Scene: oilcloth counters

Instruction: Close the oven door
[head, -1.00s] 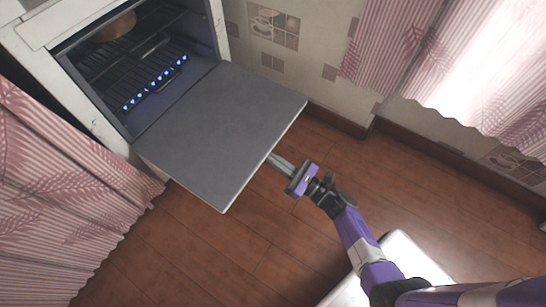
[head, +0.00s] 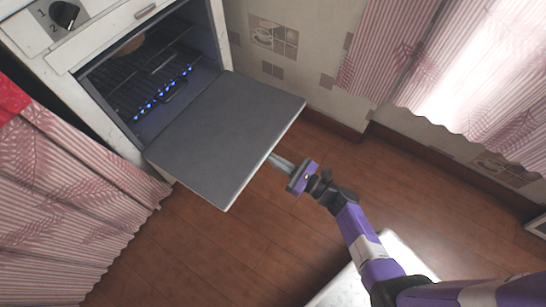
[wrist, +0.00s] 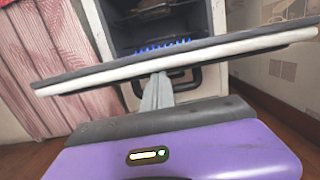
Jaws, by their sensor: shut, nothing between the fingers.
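The oven door (head: 225,140) is a grey panel hinged at the bottom of the oven (head: 135,75). It is open, sticking out from the oven front toward me. In the wrist view the door (wrist: 180,66) shows nearly edge-on, with a pale front edge. My gripper (head: 275,160) is shut and empty at the door's outer edge. In the wrist view its fingers (wrist: 159,86) point up to the underside of that edge, with the tips hidden there. I cannot tell for certain whether they touch. A dark handle (wrist: 187,85) shows below the door.
The oven shows a rack and a row of blue flames (head: 165,87). A control knob (head: 64,13) is on its top panel. A pink striped curtain (head: 75,200) hangs left of the oven; another hangs by the window. The wooden floor (head: 200,255) around the door is clear.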

